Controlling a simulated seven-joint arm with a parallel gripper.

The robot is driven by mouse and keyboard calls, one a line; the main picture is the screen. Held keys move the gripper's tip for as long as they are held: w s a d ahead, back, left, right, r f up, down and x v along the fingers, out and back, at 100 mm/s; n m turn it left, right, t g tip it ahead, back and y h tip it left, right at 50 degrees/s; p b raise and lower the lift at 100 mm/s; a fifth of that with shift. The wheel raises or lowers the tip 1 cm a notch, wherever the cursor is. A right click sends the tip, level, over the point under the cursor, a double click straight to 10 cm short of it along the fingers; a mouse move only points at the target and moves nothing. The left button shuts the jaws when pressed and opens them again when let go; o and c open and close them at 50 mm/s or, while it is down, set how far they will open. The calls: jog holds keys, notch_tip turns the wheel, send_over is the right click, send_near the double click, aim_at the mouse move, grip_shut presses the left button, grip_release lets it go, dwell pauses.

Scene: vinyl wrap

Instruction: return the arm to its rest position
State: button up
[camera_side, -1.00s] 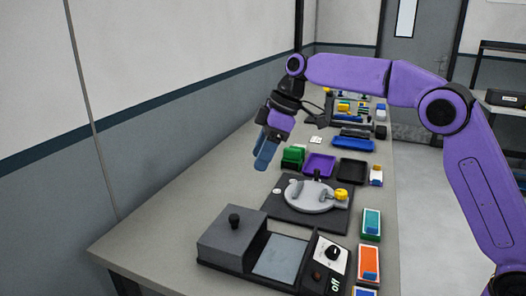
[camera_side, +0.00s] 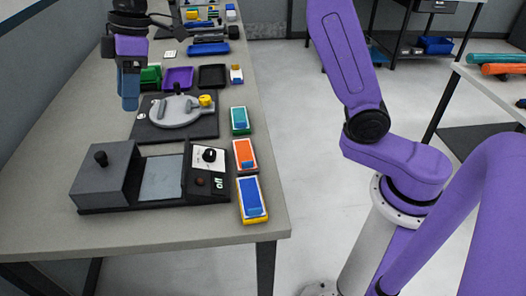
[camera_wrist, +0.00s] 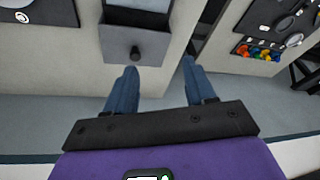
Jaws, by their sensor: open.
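My gripper (camera_side: 129,100), with blue fingers, hangs above the left side of the work table (camera_side: 165,232) in the side view, pointing down. In the wrist view its two fingers (camera_wrist: 155,68) stand wide apart with nothing between them. My purple arm shows at the right of the side view. How high the fingers are above the table is hard to tell.
A grey box with a black knob (camera_side: 101,158) and a dial panel (camera_side: 208,158) are at the near end. Behind are a round grey fixture (camera_side: 172,112) and purple (camera_side: 178,78) and black (camera_side: 211,76) trays. Coloured blocks (camera_side: 245,155) line the right edge.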

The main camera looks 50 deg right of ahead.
jog(key=s+d+f+h, duration=0.1)
jog(key=s+d+f, duration=0.2)
jog(key=s+d, duration=0.4)
jog(key=s+d+f+h, duration=0.1)
jog(key=s+d+f, duration=0.3)
jog(key=s, duration=1.1)
jog(key=s+d+f+m+h, duration=0.1)
jog(key=s+d+f, duration=0.2)
jog(key=s+d, duration=0.8)
jog(key=shift+s+f+g, duration=0.25)
jog(key=shift+f+g, duration=0.05)
jog(key=shift+f, duration=0.05)
